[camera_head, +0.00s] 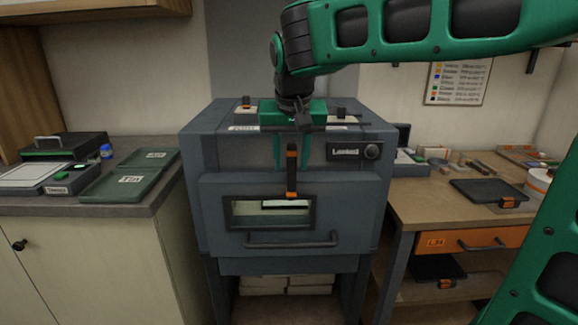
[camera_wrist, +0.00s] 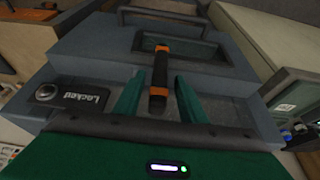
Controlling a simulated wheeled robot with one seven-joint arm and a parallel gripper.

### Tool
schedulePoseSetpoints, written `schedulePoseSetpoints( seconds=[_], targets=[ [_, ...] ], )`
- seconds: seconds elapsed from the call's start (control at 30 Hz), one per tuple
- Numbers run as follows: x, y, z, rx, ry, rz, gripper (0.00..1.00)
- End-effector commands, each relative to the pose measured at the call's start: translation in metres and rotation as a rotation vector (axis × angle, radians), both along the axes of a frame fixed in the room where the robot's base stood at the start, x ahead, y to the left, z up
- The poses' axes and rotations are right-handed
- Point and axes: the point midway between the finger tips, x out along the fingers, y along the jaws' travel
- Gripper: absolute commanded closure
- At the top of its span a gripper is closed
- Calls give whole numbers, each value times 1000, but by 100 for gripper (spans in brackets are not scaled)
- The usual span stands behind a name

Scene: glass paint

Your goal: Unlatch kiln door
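The dark blue-grey kiln (camera_head: 346,215) stands in the middle of the head view. Its front door (camera_head: 350,190) has a window and a bar handle (camera_head: 290,244) below it, and it looks closed. A black latch bar with orange bands (camera_head: 291,176) stands upright above the window; it also shows in the wrist view (camera_wrist: 159,78). A small panel reads "Locked" (camera_head: 345,152), also in the wrist view (camera_wrist: 82,98). My green gripper (camera_head: 291,163) points down over the kiln's front. In the wrist view its fingers (camera_wrist: 158,82) are open on both sides of the latch bar, with visible gaps.
On the left, a counter (camera_head: 150,197) holds green trays (camera_head: 130,181), a black box and a blue-capped jar (camera_head: 106,152). On the right, a wooden workbench (camera_head: 420,205) has an orange drawer (camera_head: 470,240) and small tools. The space before the kiln door looks clear.

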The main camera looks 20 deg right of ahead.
Motion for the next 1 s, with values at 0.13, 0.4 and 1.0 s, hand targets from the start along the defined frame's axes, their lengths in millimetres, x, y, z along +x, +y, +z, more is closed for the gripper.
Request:
schedulePoseSetpoints(
  seconds=[0.13, 0.4, 1.0],
  targets=[
    [5, -2, -13, -1, 1, 0, 62],
    [7, -3, -18, 0, 0, 0, 62],
    [10, 2, -18, 13, -5, 8, 100]
  ],
)
